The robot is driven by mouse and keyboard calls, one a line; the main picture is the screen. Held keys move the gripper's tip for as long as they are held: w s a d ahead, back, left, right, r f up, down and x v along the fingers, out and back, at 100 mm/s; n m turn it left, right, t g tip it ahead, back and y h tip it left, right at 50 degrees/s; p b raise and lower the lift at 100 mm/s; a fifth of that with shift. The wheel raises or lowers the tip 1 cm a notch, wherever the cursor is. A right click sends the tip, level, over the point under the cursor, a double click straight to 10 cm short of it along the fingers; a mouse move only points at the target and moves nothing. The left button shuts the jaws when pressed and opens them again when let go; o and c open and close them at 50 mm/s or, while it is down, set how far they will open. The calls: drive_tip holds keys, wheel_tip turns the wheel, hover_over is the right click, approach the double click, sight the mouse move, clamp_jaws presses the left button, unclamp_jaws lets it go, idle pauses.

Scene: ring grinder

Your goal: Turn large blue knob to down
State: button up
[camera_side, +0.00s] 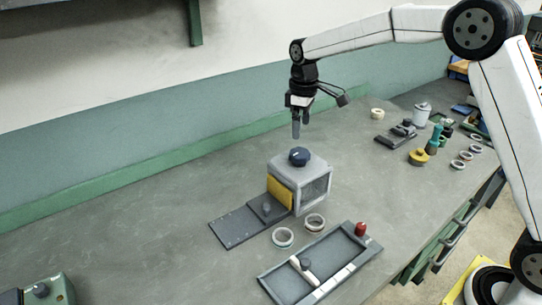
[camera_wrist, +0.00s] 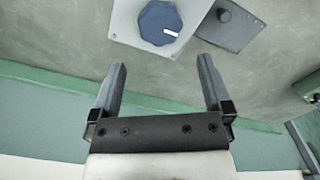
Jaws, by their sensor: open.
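The large blue knob (camera_side: 299,156) sits on top of a light grey box (camera_side: 312,184) in the middle of the bench. In the wrist view the knob (camera_wrist: 159,22) is dark blue and many-sided, with a white mark near its edge pointing to the right and slightly down. My gripper (camera_side: 296,132) hangs above the box, fingers pointing down, apart from the knob. In the wrist view my gripper (camera_wrist: 160,75) has its two fingers spread wide with nothing between them. The knob lies beyond the fingertips there.
A yellow panel (camera_side: 280,192) and a dark plate (camera_side: 240,226) adjoin the box's left side. Two rings (camera_side: 283,237) and a tray with a red knob (camera_side: 361,229) lie in front. Several tools and a yellow piece (camera_side: 418,157) stand at right. The bench at left is mostly clear.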

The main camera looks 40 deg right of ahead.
sight(300, 152)
drive_tip(key=shift+f, duration=0.1)
drive_tip(key=shift+f, duration=3.8)
drive_tip(key=c, duration=1.1)
drive_tip(key=shift+o, duration=0.2)
drive_tip(key=shift+m, duration=0.4)
drive_tip(key=o, duration=1.1)
drive_tip(key=shift+c, duration=0.2)
drive_tip(key=shift+r, duration=0.1)
